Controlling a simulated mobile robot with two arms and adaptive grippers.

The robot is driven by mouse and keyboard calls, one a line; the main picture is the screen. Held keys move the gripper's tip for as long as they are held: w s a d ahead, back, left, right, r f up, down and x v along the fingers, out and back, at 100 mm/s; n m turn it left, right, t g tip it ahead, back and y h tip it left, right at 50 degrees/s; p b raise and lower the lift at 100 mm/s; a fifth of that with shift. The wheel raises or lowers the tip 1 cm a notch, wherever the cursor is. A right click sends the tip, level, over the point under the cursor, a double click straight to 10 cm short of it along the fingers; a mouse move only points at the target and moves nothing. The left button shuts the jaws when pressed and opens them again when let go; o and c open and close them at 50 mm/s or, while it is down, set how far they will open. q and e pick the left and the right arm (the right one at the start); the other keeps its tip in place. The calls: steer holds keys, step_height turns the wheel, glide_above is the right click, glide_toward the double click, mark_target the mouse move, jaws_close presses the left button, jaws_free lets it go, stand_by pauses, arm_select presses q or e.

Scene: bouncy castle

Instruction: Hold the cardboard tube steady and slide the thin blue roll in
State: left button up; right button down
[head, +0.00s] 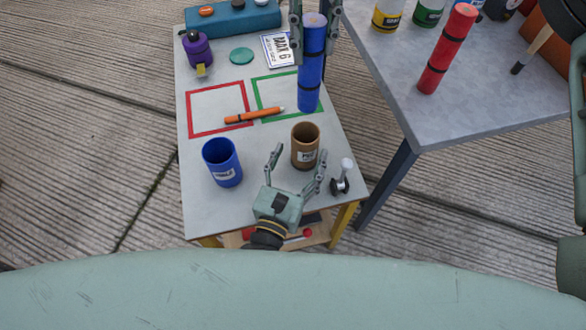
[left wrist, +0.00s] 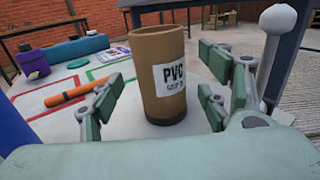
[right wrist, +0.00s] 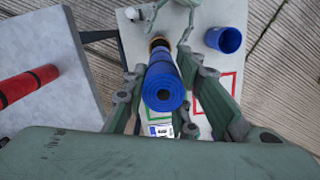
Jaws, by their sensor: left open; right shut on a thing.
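The brown cardboard tube (head: 305,147), labelled PVC, stands upright on the small table. It also shows in the left wrist view (left wrist: 158,75). My left gripper (head: 296,164) is open, with its fingers spread toward the tube from the near side; in the left wrist view the tube stands between the fingertips. The thin blue roll (head: 311,70) with black bands is upright in my right gripper (head: 315,30), which is shut on its upper part. In the right wrist view the roll's spiral end (right wrist: 163,92) faces the camera, and its far end points toward the tube, partly hiding it.
A blue cup (head: 222,163) stands left of the tube. An orange marker (head: 254,116) lies across the red and green squares. A small white-knobbed object (head: 342,178) is right of the tube.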

mark_target(301, 155)
arm_select(q)
steer(key=shift+x, duration=2.2)
steer(key=c, duration=1.7)
arm_select(e)
steer(key=n, duration=0.2)
steer(key=f+n, duration=0.1)
steer(key=n, duration=0.3)
steer(key=shift+a+f+h, duration=0.1)
steer(key=shift+f+h, duration=0.2)
steer(key=shift+h, duration=0.1)
steer(key=shift+f+n, duration=0.25)
steer(key=shift+n, duration=0.05)
step_height(301, 155, down, 18)
steer(key=shift+r, duration=0.2)
